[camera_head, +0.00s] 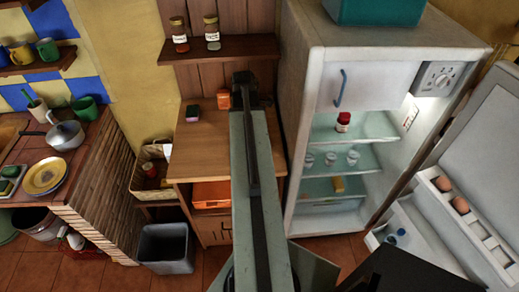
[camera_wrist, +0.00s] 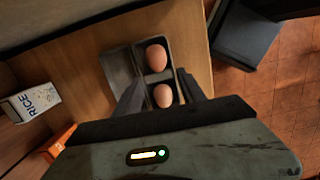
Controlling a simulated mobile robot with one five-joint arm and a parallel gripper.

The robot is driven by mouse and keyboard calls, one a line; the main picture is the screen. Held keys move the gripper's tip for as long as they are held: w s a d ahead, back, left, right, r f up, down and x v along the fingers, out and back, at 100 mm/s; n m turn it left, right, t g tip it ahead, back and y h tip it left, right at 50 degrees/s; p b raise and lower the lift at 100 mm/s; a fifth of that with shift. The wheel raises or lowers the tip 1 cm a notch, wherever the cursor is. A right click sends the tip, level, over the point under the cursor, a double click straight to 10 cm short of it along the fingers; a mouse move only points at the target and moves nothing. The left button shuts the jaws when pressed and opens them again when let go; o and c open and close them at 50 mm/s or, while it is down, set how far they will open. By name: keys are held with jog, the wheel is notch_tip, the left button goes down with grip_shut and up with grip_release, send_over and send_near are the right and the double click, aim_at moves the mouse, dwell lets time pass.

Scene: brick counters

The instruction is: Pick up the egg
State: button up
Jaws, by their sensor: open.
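In the wrist view, two brown eggs, an upper egg (camera_wrist: 156,57) and a lower egg (camera_wrist: 162,96), sit in a grey tray (camera_wrist: 119,68) on a wooden surface. My gripper (camera_wrist: 160,76) is open, its two fingers on either side of the tray area, with the lower egg between them. I cannot tell whether either finger touches it. In the head view, two more eggs, an upper-left egg (camera_head: 443,183) and a lower-right egg (camera_head: 460,204), rest in the open fridge door's shelf. In that view my arm's end hides part of the wooden counter, and my jaws cannot be made out.
The wrist view shows a rice box (camera_wrist: 30,102) and an orange object (camera_wrist: 60,140) at left, and a dark grey bin (camera_wrist: 247,42) at upper right by the tiled floor. In the head view, a shelf with two jars (camera_head: 212,38) hangs above the wooden counter (camera_head: 200,150).

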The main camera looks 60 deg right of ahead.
jog(key=shift+s+d, duration=0.65)
jog(key=shift+s, duration=0.2)
jog(key=f+b, duration=0.7)
jog(key=shift+d+f+b, duration=0.2)
jog(key=shift+f+b, duration=0.1)
jog(key=shift+s+a+f+b, duration=0.1)
jog(key=shift+s+a+b, duration=0.1)
jog(key=shift+b, duration=0.1)
jog(key=shift+a+r, duration=0.1)
jog(key=shift+r, duration=0.1)
jog(key=shift+f, duration=0.1)
jog(key=c, duration=0.5)
